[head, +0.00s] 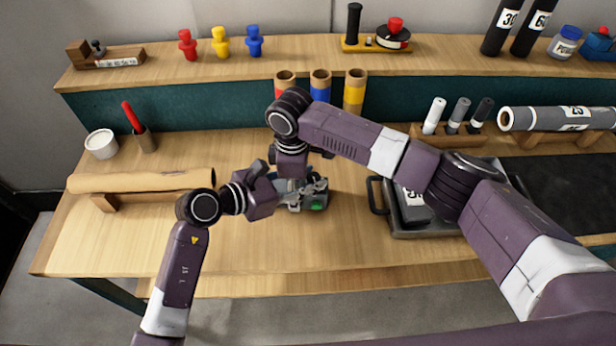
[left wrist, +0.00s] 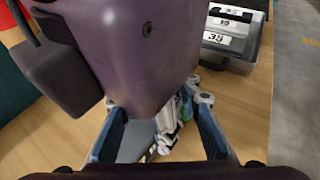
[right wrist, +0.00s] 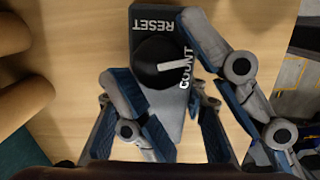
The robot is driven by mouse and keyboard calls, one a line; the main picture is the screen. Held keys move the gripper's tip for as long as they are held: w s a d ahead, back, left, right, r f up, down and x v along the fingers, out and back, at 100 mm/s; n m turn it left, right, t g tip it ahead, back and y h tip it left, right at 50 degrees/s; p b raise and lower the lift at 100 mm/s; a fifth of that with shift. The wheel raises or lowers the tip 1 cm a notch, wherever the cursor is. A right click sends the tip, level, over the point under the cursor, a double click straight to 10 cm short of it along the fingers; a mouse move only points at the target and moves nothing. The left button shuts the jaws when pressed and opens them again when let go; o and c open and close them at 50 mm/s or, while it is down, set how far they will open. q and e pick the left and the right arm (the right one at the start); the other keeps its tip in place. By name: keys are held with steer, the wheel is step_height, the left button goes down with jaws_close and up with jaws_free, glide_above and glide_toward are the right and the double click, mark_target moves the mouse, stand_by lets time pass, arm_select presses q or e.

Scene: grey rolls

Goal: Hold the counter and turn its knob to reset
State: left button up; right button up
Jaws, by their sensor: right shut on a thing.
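The counter (right wrist: 167,108) is a grey-blue box lettered RESET and COUNT. Its round black knob (right wrist: 157,64) has a white pointer directed toward the COUNT side. In the head view the counter is mostly hidden under my grippers above the middle of the table. My right gripper (right wrist: 172,92) is shut on the counter, its blue-padded fingers on either side of the body. My left gripper (left wrist: 163,128) is open, its fingers spread around the place where the counter and the right fingers show. My right wrist blocks much of the left wrist view.
A grey tray (head: 374,196) with a handle stands right of the grippers. A brown roll (head: 140,181) lies on a rest at the left. Several cardboard tubes (head: 354,90) stand behind. The table's front strip is clear.

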arm_select(q)
jaws_close()
steer(key=shift+s+n+t+y, duration=0.1)
steer(key=shift+n+t+y, duration=0.5)
steer(key=shift+n+t, duration=0.15)
jaws_free()
steer(key=v, duration=1.2)
